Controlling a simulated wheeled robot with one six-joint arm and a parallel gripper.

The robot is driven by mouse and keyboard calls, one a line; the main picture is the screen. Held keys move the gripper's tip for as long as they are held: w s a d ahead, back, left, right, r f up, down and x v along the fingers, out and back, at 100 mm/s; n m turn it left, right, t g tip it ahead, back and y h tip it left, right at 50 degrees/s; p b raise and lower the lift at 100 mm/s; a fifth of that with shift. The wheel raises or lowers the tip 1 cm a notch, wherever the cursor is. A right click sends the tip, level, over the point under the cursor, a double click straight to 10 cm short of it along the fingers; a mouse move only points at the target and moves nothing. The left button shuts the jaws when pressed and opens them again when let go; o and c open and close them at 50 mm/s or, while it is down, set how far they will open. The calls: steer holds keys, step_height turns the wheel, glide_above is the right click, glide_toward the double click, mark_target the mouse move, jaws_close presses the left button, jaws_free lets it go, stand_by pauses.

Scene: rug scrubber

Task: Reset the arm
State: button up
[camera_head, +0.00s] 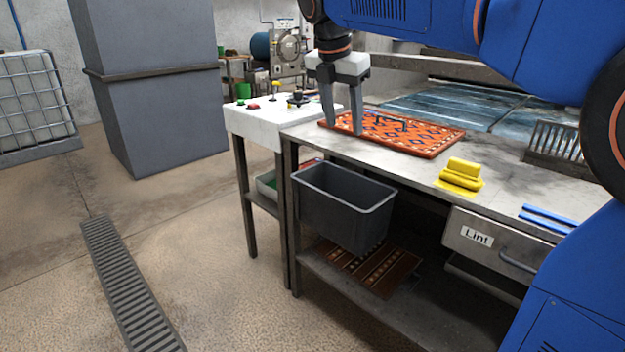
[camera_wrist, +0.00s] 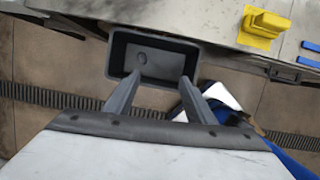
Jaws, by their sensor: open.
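My gripper (camera_head: 342,112) is open, its two dark fingers pointing down in front of the left end of the orange patterned rug (camera_head: 425,139) on the worktable. In the head view I cannot tell whether the fingers touch anything. In the wrist view my gripper (camera_wrist: 158,100) shows its two fingers apart with nothing between them. Beyond them lies the dark grey bin (camera_wrist: 118,50), with a small dark round mark or object inside. The bin (camera_head: 343,205) hangs at the table's front edge in the head view. My blue arm covers the upper right of the head view.
A yellow scrubber-like block (camera_head: 461,175), blue strips (camera_head: 548,218) and a slotted metal rack (camera_head: 555,147) are on the worktable (camera_head: 400,175). A control stand (camera_head: 258,122) with buttons adjoins its left end. A drawer labelled "Lint" (camera_head: 490,240) is below. Open floor lies left.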

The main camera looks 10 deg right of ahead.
steer(key=s+d+f+m, duration=0.3)
steer(key=s+f+m, duration=0.5)
steer(key=s, duration=0.1)
steer(key=s+d+f+m+t+y, duration=0.1)
steer(key=s+d+f+m, duration=0.3)
steer(key=s+f+m, duration=0.5)
steer(key=s+d+f+m+t+y, duration=0.1)
steer(key=s+d+f+m, duration=0.2)
steer(key=s+f+m, duration=0.5)
steer(key=s+f, duration=0.1)
steer(key=s, duration=0.2)
steer(key=shift+d+f+m, duration=0.2)
steer(key=shift+d+m, duration=0.1)
steer(key=shift+m, duration=0.1)
